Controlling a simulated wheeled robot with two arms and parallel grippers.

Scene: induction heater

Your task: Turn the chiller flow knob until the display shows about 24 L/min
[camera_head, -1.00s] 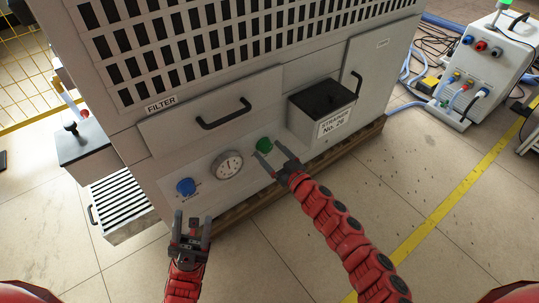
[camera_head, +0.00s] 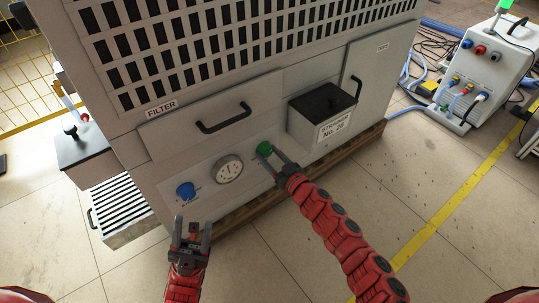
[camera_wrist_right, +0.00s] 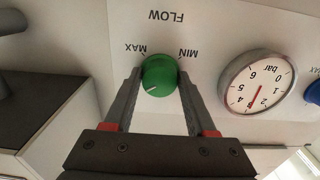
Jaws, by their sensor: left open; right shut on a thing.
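The green flow knob (camera_head: 264,148) is on the front panel of the grey chiller (camera_head: 290,80). In the right wrist view the knob (camera_wrist_right: 159,75) has a white pointer line and sits under the upside-down words FLOW, MIN and MAX. My right gripper (camera_head: 270,155) is at the knob, its fingers on either side of it and shut on it; the right wrist view also shows the fingers (camera_wrist_right: 160,88). My left gripper (camera_head: 192,226) is open and empty, in front of the panel at the lower left. I cannot make out a flow display reading in L/min.
A round bar gauge (camera_head: 229,169) and a blue knob (camera_head: 186,190) are left of the green knob. The strainer box (camera_head: 322,112) juts out to its upper right. A white device (camera_head: 487,66) with hoses stands at the far right. The floor in front is clear.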

